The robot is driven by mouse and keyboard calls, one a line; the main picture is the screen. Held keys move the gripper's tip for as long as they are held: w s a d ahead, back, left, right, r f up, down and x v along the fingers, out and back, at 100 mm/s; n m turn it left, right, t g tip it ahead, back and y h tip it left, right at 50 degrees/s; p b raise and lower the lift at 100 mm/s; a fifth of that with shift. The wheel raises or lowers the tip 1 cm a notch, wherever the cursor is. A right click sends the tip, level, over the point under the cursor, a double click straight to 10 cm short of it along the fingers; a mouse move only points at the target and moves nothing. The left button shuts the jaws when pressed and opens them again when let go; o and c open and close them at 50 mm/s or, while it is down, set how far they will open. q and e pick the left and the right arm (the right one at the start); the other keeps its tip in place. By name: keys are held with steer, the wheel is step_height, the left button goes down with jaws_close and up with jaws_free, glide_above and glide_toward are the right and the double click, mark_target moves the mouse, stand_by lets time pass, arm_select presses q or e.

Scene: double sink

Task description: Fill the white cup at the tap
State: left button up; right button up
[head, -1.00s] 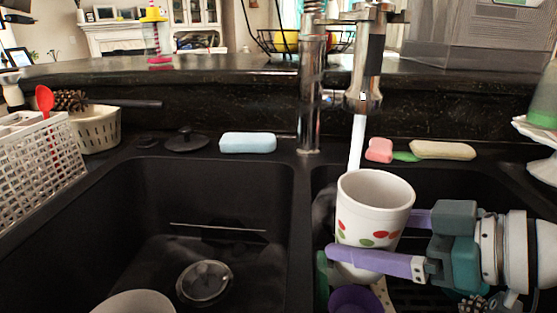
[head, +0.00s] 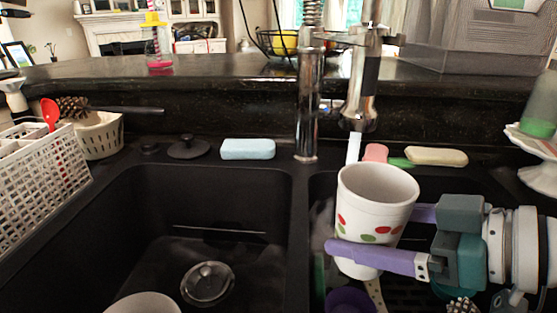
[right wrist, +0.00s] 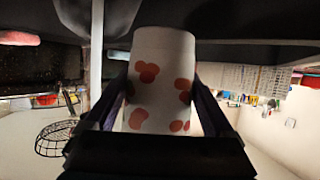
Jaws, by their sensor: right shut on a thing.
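The white cup (head: 372,215), with red and green spots, is upright above the right basin in the head view. My right gripper (head: 374,236) is shut on its sides, with one purple finger in front and the other mostly hidden behind. The tap's spray head (head: 358,112) is above and slightly left of the cup. A white water stream (head: 352,148) falls from it and disappears behind the cup's far rim. The right wrist view shows the cup (right wrist: 160,85) between my fingers and the stream (right wrist: 97,45) apart, to its left. The cup's inside bottom is hidden. My left gripper is not in view.
The tap's column (head: 308,110) stands between the basins. Sponges (head: 248,149) lie along the back edge. A white dish rack (head: 40,185) is at left, a white stand (head: 535,140) at right. A purple item (head: 350,300) is below the cup. The left basin has free room.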

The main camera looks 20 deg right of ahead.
mark_target(380, 165)
steer(key=shift+r+p, duration=3.45)
steer(key=shift+r, duration=0.8)
steer(key=shift+w, duration=0.1)
